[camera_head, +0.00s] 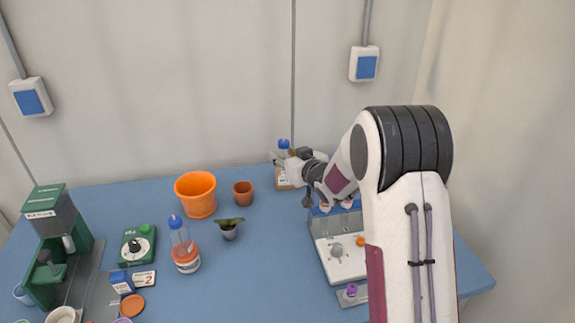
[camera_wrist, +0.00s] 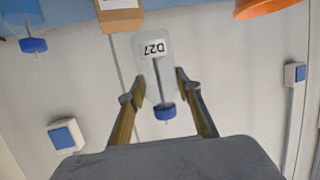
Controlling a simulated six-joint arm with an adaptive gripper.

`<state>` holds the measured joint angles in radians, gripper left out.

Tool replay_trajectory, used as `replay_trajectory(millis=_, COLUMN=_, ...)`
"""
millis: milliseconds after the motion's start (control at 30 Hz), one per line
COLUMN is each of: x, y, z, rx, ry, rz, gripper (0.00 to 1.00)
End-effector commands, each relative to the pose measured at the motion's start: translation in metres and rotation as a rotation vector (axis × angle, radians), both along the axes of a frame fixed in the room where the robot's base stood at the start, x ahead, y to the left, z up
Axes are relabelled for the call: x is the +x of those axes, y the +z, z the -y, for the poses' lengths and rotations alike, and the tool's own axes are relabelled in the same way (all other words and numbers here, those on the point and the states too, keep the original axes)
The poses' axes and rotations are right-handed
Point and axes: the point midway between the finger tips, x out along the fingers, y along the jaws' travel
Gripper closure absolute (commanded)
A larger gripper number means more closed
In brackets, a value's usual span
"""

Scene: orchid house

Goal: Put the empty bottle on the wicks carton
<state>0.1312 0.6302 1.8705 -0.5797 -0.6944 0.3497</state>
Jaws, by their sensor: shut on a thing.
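My gripper (camera_wrist: 160,90) is shut on a clear bottle (camera_wrist: 155,52) with a blue cap and a label reading D27. In the wrist view the picture is upside down, so the cap points down in it. The bottle also shows in the head view (camera_head: 283,146), partly hidden by my gripper (camera_head: 292,162). A tan carton (camera_wrist: 119,20) lies close to the bottle's base in the wrist view. It also shows in the head view (camera_head: 281,184) below the held bottle, partly covered by my gripper. I cannot tell whether the bottle touches it.
A large orange pot (camera_head: 196,197) and a small terracotta pot (camera_head: 243,194) stand left of the carton. A bottle with orange contents (camera_head: 185,260) and a small plant (camera_head: 229,231) stand nearer. A white-topped apparatus (camera_head: 340,262) stands at right. Another blue-capped bottle (camera_wrist: 33,45) shows in the wrist view.

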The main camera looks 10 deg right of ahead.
Motion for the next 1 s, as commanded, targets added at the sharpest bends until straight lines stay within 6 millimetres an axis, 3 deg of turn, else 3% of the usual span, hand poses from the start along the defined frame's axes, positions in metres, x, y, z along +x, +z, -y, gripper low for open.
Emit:
replay_trajectory(millis=300, x=0.046, y=0.026, z=0.013, rx=-0.002, ry=-0.003, rz=0.004, gripper=0.83)
replay_trajectory(millis=533, x=0.071, y=0.044, z=0.022, rx=-0.001, ry=-0.021, rz=0.002, gripper=0.83)
replay_trajectory(millis=733, x=0.084, y=0.058, z=0.031, rx=-0.001, ry=-0.048, rz=0.002, gripper=0.83)
replay_trajectory(millis=1000, x=0.083, y=0.051, z=0.036, rx=0.001, ry=-0.078, rz=0.0, gripper=0.83)
